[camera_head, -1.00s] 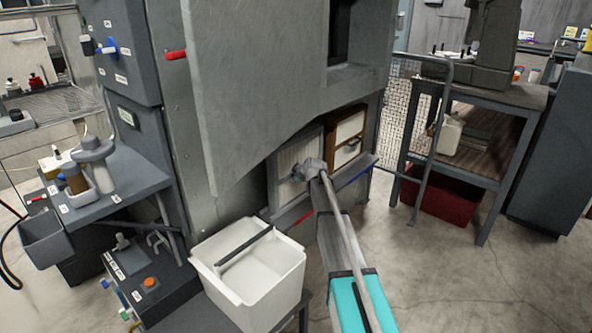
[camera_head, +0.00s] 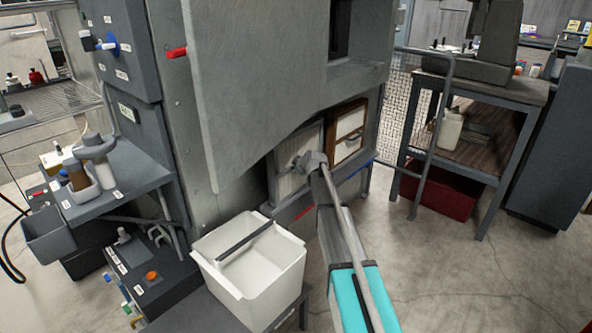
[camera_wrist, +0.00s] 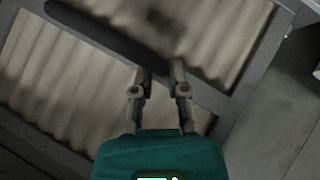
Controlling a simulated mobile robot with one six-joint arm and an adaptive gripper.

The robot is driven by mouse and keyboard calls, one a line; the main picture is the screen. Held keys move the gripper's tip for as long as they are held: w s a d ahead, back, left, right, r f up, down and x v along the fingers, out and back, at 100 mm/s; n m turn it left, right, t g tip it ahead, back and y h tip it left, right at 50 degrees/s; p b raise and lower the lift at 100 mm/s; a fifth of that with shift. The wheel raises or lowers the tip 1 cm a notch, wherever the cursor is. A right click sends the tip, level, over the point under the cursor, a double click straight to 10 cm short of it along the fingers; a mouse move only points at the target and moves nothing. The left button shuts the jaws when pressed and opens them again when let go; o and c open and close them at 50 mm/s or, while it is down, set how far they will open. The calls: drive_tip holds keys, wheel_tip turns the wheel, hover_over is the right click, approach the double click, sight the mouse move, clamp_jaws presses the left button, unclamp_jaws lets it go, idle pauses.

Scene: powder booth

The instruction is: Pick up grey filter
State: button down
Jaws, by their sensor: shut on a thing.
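The grey filter (camera_head: 290,178) stands in the left slot at the bottom of the booth, with a pale pleated face in a grey frame. In the wrist view its pleats (camera_wrist: 60,80) fill much of the picture, and a dark bar (camera_wrist: 105,35) crosses its face. My gripper (camera_head: 303,163) is at the front of this filter. In the wrist view my gripper (camera_wrist: 160,68) has its fingertips at the dark bar and is shut on it. The fingers hide part of the bar. A brown-framed filter (camera_head: 348,135) stands in the slot to the right.
A white bin (camera_head: 222,275) with a dark bar across it stands at the front left. A grey shelf (camera_head: 125,185) with cups is at the left. A railing (camera_head: 433,140), a table (camera_head: 505,90) and a red bin (camera_head: 440,190) are at the right. Floor at the lower right is clear.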

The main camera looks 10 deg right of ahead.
sight(294, 150)
drive_tip(key=shift+r+p, duration=4.25)
drive_tip(key=shift+r, duration=0.25)
